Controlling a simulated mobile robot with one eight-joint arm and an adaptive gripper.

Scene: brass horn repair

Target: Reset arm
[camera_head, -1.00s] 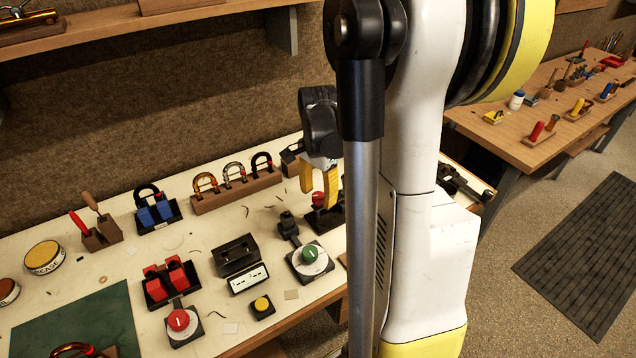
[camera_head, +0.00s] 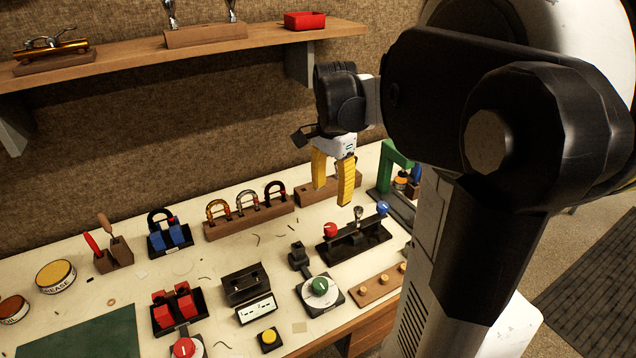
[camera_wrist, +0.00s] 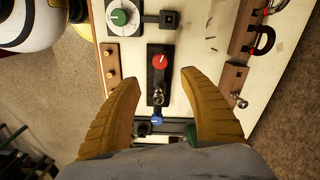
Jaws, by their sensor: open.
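My gripper (camera_head: 332,182) has two yellow fingers that are apart with nothing between them. In the head view it hangs pointing down above the back right part of the bench, in front of a wooden block. In the wrist view my gripper (camera_wrist: 160,100) is seen from above, its fingers to either side of a black stand with a red knob (camera_wrist: 160,62) and a blue knob (camera_wrist: 157,119). The same stand (camera_head: 352,246) lies below and in front of the gripper in the head view. My arm hides part of the bench's right side.
A green frame (camera_head: 387,163) stands right of the gripper. A rack of horseshoe-shaped pieces (camera_head: 248,222) is to its left. A green dial box (camera_head: 320,290) and a strip with wooden pegs (camera_head: 378,288) are nearer. A shelf (camera_head: 180,53) runs along the wall above.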

